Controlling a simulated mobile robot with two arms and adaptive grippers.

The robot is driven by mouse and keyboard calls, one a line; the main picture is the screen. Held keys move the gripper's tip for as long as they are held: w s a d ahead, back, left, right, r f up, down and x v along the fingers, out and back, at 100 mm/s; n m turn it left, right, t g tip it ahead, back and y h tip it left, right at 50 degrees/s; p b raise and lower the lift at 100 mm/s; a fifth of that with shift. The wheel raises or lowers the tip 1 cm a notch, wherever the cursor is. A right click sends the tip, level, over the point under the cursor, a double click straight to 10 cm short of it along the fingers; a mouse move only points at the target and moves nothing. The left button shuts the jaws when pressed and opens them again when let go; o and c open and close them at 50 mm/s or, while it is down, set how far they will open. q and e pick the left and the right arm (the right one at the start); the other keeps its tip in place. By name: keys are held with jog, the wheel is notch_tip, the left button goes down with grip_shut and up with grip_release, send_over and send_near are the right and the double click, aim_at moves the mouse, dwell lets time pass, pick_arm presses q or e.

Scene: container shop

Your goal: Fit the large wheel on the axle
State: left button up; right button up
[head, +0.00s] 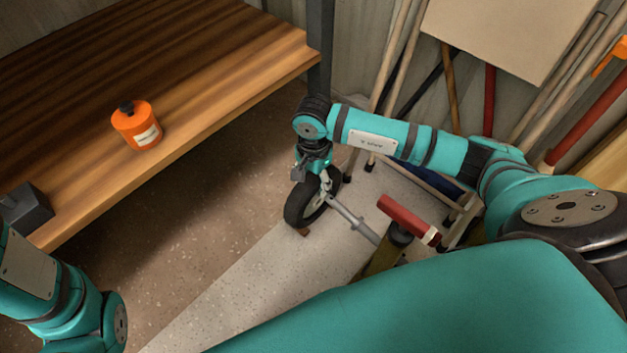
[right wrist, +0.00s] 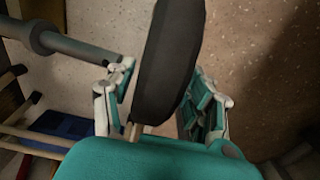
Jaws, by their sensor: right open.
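The large wheel (head: 297,207), with a black tyre and pale hub, stands upright under my right gripper (head: 322,180) in the head view. The grey axle (head: 350,217) runs from the lower right up to the hub side of the wheel. In the right wrist view the wheel (right wrist: 168,62) is seen edge-on between the two spread fingers of the right gripper (right wrist: 168,100). The axle (right wrist: 72,46) comes in from the left and ends near the left finger. I cannot tell whether its tip is inside the hub. My left gripper is out of view.
A wooden bench (head: 215,95) at the left holds an orange jar (head: 137,125) and a dark grey block (head: 25,208). Poles and a board (head: 500,35) lean at the back right. Floor left of the wheel is clear.

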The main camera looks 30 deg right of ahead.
aim_at(314, 176)
grip_shut()
jog(key=shift+r, duration=0.1)
jog(key=shift+r+p, duration=1.25)
jog(key=shift+r, duration=0.2)
jog(key=shift+s+r, duration=0.1)
